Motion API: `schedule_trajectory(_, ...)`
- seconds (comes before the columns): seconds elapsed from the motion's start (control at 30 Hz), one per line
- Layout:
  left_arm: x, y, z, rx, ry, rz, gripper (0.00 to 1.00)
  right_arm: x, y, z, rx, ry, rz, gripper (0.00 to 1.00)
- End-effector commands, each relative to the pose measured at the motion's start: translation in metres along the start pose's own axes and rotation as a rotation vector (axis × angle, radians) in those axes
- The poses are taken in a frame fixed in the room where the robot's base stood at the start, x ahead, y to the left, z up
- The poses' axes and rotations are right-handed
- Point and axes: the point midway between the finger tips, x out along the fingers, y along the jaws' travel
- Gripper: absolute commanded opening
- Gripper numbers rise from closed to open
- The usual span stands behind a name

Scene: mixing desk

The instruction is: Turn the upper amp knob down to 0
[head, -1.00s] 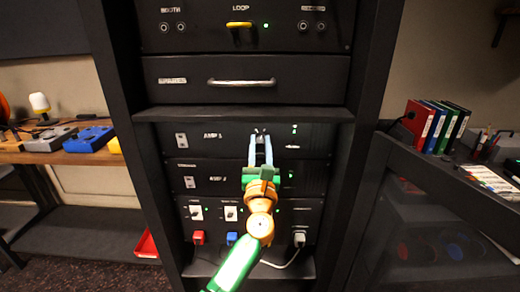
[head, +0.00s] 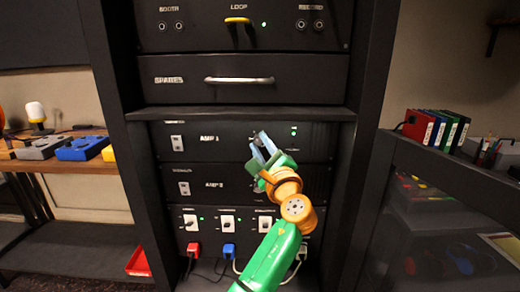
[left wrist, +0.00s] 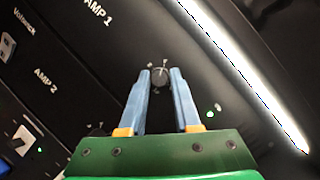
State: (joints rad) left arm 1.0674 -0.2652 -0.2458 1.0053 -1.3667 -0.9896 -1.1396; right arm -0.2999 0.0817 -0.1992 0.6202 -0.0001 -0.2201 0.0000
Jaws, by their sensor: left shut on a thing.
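The upper amp panel (head: 225,152), labelled AMP 1, sits in the middle of the rack. Its round dark knob (left wrist: 160,76) has pale tick marks around it and shows between my fingertips in the left wrist view. I cannot read its setting. In the head view my fingers largely hide the knob. My left gripper (head: 256,139) has its blue fingers against the panel, tilted; in the left wrist view the gripper (left wrist: 161,73) is shut on the knob, one finger on each side. My right gripper is not in view.
The AMP 2 panel (head: 210,184) lies just below, with a row of switches and coloured plugs under it. A shelf lip (head: 240,113) and a drawer with a silver handle (head: 240,80) are above. Side desks hold pedals and binders.

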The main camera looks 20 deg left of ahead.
Motion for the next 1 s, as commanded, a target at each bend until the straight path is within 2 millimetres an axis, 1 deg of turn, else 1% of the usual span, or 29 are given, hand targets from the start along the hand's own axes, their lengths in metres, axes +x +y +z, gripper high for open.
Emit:
schedule_trajectory(0.37,0.001,-0.004,0.002,-0.327,0.02,0.136,0.0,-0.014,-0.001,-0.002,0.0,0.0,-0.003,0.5)
schedule_trajectory(1.0,0.002,-0.008,0.006,-0.891,0.049,0.362,0.0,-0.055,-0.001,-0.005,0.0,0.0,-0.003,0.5)
